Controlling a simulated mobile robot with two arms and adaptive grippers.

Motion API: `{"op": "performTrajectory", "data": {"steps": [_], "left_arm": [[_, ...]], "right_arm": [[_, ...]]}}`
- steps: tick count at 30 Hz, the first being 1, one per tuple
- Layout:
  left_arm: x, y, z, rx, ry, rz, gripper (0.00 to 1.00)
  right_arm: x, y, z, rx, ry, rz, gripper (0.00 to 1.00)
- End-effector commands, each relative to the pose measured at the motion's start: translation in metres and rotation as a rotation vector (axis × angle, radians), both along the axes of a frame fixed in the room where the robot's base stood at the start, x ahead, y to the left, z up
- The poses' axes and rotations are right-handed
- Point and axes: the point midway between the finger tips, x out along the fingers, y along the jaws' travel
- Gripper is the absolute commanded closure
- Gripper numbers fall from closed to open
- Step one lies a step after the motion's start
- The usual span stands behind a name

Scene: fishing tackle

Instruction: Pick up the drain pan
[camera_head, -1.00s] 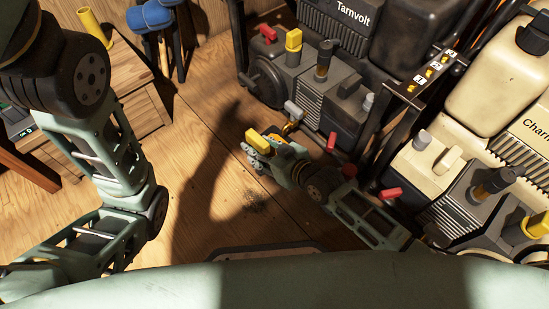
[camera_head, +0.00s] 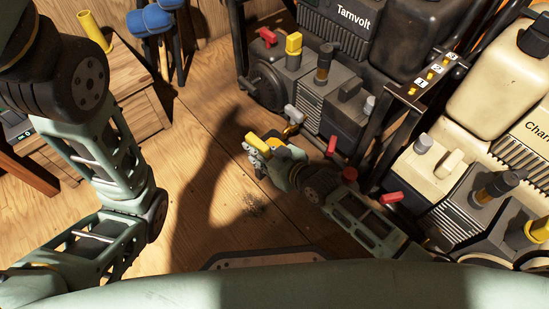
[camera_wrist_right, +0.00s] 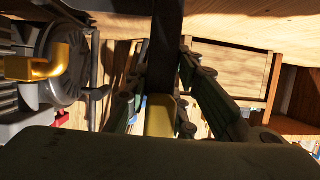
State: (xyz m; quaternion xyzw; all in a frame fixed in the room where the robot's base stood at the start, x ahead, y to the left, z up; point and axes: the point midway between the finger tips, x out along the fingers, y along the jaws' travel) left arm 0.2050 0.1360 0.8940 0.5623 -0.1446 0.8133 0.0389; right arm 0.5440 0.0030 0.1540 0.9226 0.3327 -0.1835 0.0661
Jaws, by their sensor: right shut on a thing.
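My right gripper (camera_head: 262,152) is low in the middle of the head view, over the wooden floor and left of the dark motor. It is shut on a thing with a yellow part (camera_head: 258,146). In the right wrist view a dark upright bar (camera_wrist_right: 166,45) stands between the two fingers (camera_wrist_right: 158,95), with a yellow piece (camera_wrist_right: 160,117) below it. I cannot tell the held thing's full shape. No thing shows clearly as a drain pan. My left arm shows on the left, but its gripper is out of view.
The dark Tarnvolt motor (camera_head: 345,110) stands right of the gripper, and a cream motor (camera_head: 450,170) is further right. A rack with numbered yellow labels (camera_head: 432,72) is between them. A wooden cabinet (camera_head: 130,105) and blue stool (camera_head: 155,18) are at upper left. The floor (camera_head: 200,130) between is clear.

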Motion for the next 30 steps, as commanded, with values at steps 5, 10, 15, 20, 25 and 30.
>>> {"op": "performTrajectory", "data": {"steps": [5,10,15,20,25,30], "left_arm": [[0.000,0.000,0.000,0.000,0.000,0.000,0.60],[0.000,0.000,0.000,0.000,0.001,0.000,0.60],[0.000,0.000,0.000,0.000,0.001,0.000,0.60],[0.001,0.000,0.001,0.000,0.002,0.000,0.60],[0.002,0.000,0.004,-0.001,0.004,0.000,0.60],[0.005,0.001,0.010,-0.003,0.015,-0.001,0.60]], "right_arm": [[0.000,-0.001,0.000,-0.001,0.001,-0.001,1.00],[0.000,-0.001,0.000,-0.001,0.001,-0.001,1.00],[0.002,0.000,0.004,0.003,-0.011,-0.001,1.00],[0.002,0.000,0.005,0.002,-0.010,-0.001,1.00],[0.002,0.000,0.009,0.003,-0.009,-0.002,1.00],[0.003,0.000,0.016,0.003,-0.010,-0.003,1.00]]}}
